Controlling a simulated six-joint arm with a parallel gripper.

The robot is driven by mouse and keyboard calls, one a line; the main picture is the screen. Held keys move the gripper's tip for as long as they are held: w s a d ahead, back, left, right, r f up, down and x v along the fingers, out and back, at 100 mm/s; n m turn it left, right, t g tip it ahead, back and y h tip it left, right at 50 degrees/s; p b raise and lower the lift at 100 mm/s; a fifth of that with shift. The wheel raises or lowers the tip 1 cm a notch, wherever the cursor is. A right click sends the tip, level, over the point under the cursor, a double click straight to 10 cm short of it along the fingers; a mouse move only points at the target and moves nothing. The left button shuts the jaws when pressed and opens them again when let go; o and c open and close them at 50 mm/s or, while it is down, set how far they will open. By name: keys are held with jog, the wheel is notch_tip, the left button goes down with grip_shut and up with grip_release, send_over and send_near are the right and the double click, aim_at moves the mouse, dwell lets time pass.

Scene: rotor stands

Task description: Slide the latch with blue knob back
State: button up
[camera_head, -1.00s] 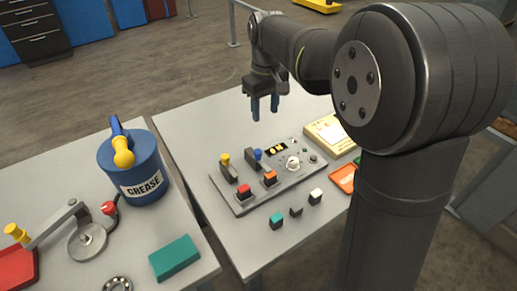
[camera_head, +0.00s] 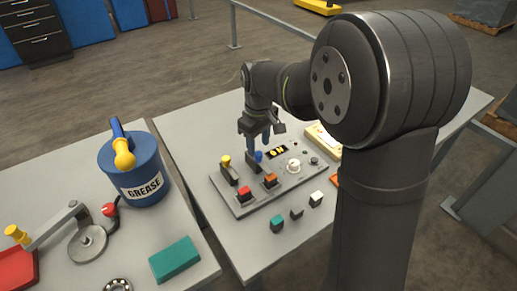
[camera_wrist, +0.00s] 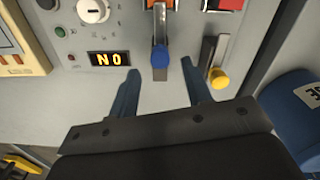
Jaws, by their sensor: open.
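The blue knob (camera_head: 259,156) sits on the dark lever of its latch on the grey control panel (camera_head: 236,208). In the wrist view the blue knob (camera_wrist: 161,60) stands at the top middle, at the near end of a metal latch arm (camera_wrist: 160,22). My gripper (camera_head: 256,150) is open and points down at the blue knob. In the wrist view my gripper (camera_wrist: 160,70) has one finger on each side of the knob, with gaps to both. I cannot tell whether the fingertips are down at the knob's height.
A yellow-knobbed latch (camera_wrist: 218,77) stands close to the right finger. A lit display (camera_wrist: 109,59) and a white dial (camera_wrist: 92,10) lie left. Red (camera_head: 244,191) and orange (camera_head: 270,179) blocks are on the panel. A grease bucket (camera_head: 137,170) stands on the left table.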

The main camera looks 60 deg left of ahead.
jog(key=shift+f, duration=1.45)
jog(key=shift+c, duration=0.5)
grip_shut()
jog(key=shift+a+r, duration=0.1)
jog(key=shift+a, duration=1.95)
jog(key=shift+o, duration=0.5)
grip_release()
notch_tip(320, 180, up, 17)
jog(key=shift+r, duration=0.2)
jog(key=shift+f, duration=0.15)
